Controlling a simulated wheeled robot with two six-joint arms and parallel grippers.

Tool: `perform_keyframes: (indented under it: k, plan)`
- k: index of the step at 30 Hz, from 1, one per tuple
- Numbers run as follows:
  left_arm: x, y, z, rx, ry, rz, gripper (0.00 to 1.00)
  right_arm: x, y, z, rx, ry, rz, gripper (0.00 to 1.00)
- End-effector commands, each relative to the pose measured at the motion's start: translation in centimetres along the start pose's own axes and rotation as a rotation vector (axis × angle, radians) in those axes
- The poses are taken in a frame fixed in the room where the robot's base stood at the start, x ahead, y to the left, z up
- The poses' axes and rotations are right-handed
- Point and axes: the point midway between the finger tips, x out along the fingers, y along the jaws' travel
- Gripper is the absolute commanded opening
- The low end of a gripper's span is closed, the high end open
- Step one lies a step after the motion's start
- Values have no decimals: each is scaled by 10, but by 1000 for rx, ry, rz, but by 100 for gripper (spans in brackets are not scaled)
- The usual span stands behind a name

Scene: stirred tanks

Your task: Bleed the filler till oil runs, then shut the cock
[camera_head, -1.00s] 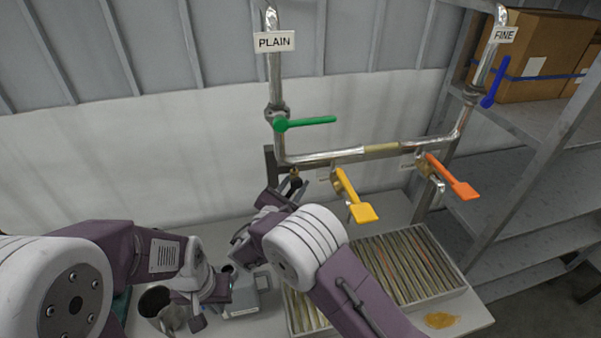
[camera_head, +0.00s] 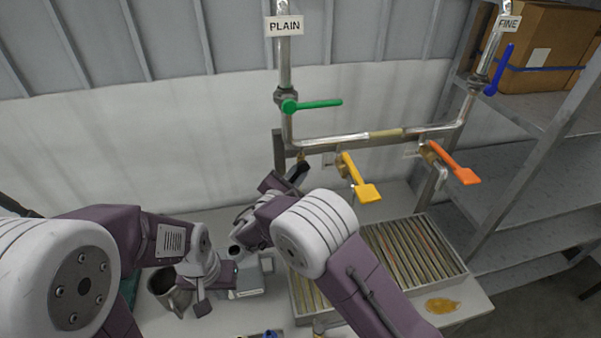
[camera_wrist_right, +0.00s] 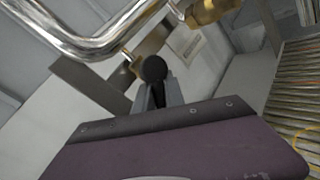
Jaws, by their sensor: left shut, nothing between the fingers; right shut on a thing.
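The small bleed cock shows in the right wrist view as a round black knob (camera_wrist_right: 154,68) beneath the bright pipe, beside a brass fitting. My right gripper (camera_wrist_right: 156,92) is shut on this black knob; in the head view the same gripper (camera_head: 298,172) is below the left end of the pipe run. Its fingers hide most of the cock, and I see no oil running there. My left gripper (camera_head: 232,274) is low over the bench, beside a metal jug (camera_head: 180,297). It is shut and empty, its fingertips partly hidden by its own wrist.
Above are a green lever (camera_head: 315,104), a yellow lever (camera_head: 361,178), an orange lever (camera_head: 455,164) and a blue lever (camera_head: 499,70). A slatted tray (camera_head: 463,262) and an amber puddle (camera_head: 442,305) are on the bench. Shelves with a cardboard box (camera_head: 535,45) stand right.

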Motion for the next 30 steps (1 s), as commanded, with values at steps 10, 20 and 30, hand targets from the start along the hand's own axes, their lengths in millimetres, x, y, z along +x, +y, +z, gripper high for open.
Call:
perform_keyframes:
  k: [10, 20, 30]
  plan:
    - [33, -1, 3, 0, 0, 0, 0, -4, 4, -6, 232, 162, -78, 0]
    - [55, -1, 6, 0, 0, 0, 0, -9, 11, -5, 471, 331, -161, 0]
    - [65, -1, 7, 0, 0, 0, 0, -13, 17, -2, 655, 464, -225, 0]
